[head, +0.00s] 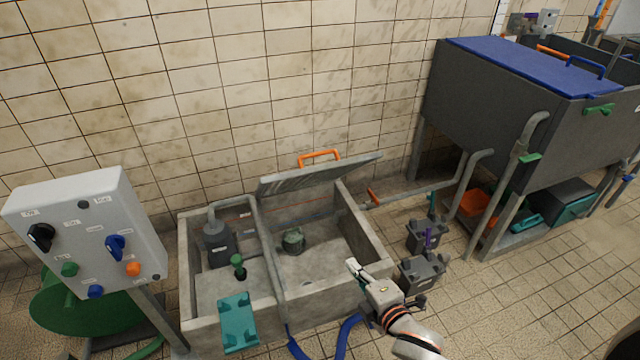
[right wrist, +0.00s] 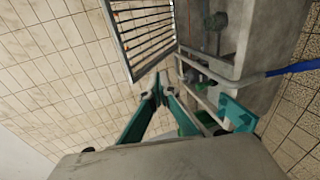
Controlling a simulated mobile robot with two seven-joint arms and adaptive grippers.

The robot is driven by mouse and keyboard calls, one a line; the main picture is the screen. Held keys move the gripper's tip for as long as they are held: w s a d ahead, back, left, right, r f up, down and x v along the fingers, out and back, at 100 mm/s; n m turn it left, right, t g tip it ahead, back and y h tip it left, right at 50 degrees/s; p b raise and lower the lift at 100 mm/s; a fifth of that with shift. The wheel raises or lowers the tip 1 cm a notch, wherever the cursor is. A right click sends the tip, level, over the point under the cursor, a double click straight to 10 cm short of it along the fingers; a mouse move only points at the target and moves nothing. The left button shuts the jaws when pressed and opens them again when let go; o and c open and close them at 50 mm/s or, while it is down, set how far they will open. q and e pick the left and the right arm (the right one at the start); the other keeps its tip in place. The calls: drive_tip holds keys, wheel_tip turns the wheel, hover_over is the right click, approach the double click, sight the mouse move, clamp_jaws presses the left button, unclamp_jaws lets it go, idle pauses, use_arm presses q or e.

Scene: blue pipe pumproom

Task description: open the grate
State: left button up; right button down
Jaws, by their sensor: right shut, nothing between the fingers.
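The grate (head: 320,174) is a grey panel with an orange handle (head: 319,155) on it. It is tilted up over the back of the right compartment of the concrete basin (head: 372,238), leaving the front of that compartment uncovered. In the right wrist view the grate (right wrist: 145,35) shows its parallel bars at the top. My right gripper (head: 355,267) is shut and empty over the basin's front right, in front of the grate and apart from it. Its fingers (right wrist: 160,88) also show in the right wrist view. My left gripper is not in view.
A control box (head: 85,235) stands left of the basin. A teal plate (head: 237,320) is at the basin's front. Grey pumps (head: 422,270) stand to its right, near pipes and a large grey tank (head: 500,105). The tiled floor (head: 520,310) at front right is clear.

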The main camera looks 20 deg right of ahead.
sight(307, 172)
use_arm(q)
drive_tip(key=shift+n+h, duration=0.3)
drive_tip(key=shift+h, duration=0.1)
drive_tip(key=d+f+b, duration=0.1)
drive_tip(key=b, duration=0.2)
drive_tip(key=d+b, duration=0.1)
drive_tip(key=b, duration=0.2)
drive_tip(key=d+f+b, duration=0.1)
drive_tip(key=b, duration=0.2)
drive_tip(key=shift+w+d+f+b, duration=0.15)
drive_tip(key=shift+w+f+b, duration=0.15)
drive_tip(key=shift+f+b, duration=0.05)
use_arm(e)
drive_tip(key=w+r+n+t, duration=0.1)
drive_tip(key=w+r+n, duration=0.1)
drive_tip(key=w+n, duration=0.6)
drive_tip(key=w+d+r+n+t, duration=0.1)
drive_tip(key=w+n, duration=0.8)
drive_tip(key=w, duration=1.3)
drive_tip(key=shift+d+r+t+h, duration=0.2)
drive_tip(key=shift+r+t+h, duration=0.25)
drive_tip(key=shift+r, duration=0.2)
drive_tip(key=shift+w, duration=0.1)
drive_tip(key=shift+r, duration=0.1)
